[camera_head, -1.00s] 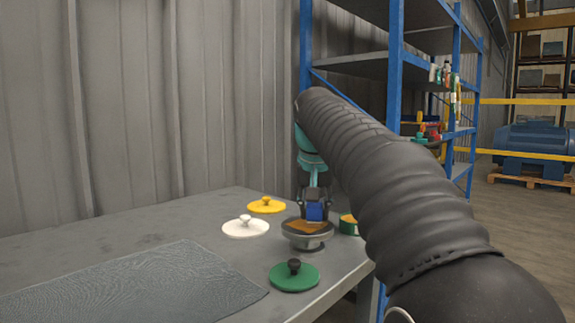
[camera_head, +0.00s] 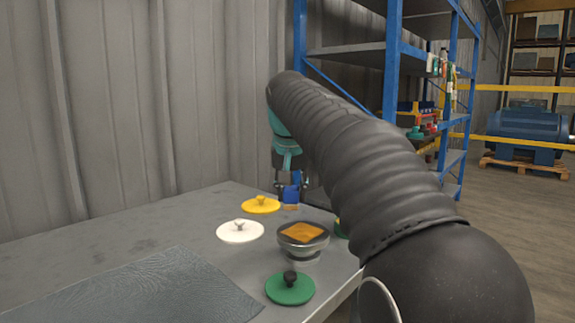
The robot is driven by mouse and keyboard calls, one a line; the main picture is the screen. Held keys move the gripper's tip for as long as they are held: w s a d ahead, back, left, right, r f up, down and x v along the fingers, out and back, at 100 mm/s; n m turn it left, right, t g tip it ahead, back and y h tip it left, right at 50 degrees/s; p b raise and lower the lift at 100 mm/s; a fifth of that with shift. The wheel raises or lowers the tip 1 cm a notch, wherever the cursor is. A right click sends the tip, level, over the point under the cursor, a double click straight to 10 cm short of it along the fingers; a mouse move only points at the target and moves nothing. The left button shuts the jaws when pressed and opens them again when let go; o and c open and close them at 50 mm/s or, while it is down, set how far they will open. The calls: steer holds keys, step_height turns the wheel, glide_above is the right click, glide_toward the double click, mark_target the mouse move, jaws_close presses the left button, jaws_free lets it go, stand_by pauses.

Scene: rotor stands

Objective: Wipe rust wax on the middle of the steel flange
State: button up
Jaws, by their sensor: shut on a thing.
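The steel flange (camera_head: 298,255) is a round grey piece on a narrower foot, standing near the right edge of the table. A roughly square orange-brown patch (camera_head: 302,233) covers the middle of its top. My gripper (camera_head: 290,187) is shut on a blue block with a tan lower face (camera_head: 291,196). The block is upright behind the flange and slightly left of it, apart from the patch. My arm hides part of the gripper. A green tin (camera_head: 340,229) beside the flange is mostly hidden by my arm.
A yellow lid (camera_head: 261,205), a white lid (camera_head: 240,231) and a green lid (camera_head: 290,288) with a black knob lie around the flange. A dark textured mat (camera_head: 130,292) covers the table's front left. Blue shelving (camera_head: 392,70) stands behind at the right.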

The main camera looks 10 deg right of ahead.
steer(key=shift+r+p, duration=1.6)
steer(key=shift+r, duration=0.2)
steer(key=shift+s+d, duration=0.1)
